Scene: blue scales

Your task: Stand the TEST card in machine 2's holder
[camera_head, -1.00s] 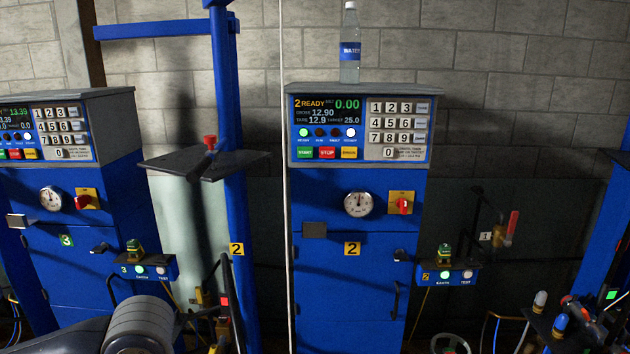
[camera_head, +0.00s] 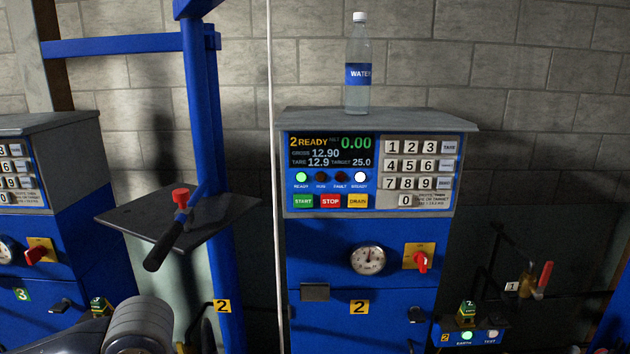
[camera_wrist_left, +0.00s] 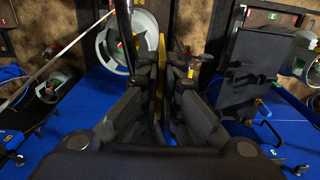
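Machine 2 (camera_head: 359,260) is a blue cabinet with a grey-topped console, and its display reads READY. A small grey plate (camera_head: 315,291) juts from its front, left of the yellow number 2 label; I cannot tell if it is the card holder. I cannot make out a TEST card in either view. A small box with EARTH and TEST lamps (camera_head: 473,337) is at the lower right, its EARTH lamp green. My right gripper is not in view.
A water bottle (camera_head: 358,75) stands on machine 2's console. A dark shelf with a red-topped tool (camera_head: 178,215) sits beside a blue post (camera_head: 205,120). Machine 3 (camera_head: 80,240) is at the left. A red-handled valve (camera_head: 540,280) is at the right. A grey forearm of mine shows lower left.

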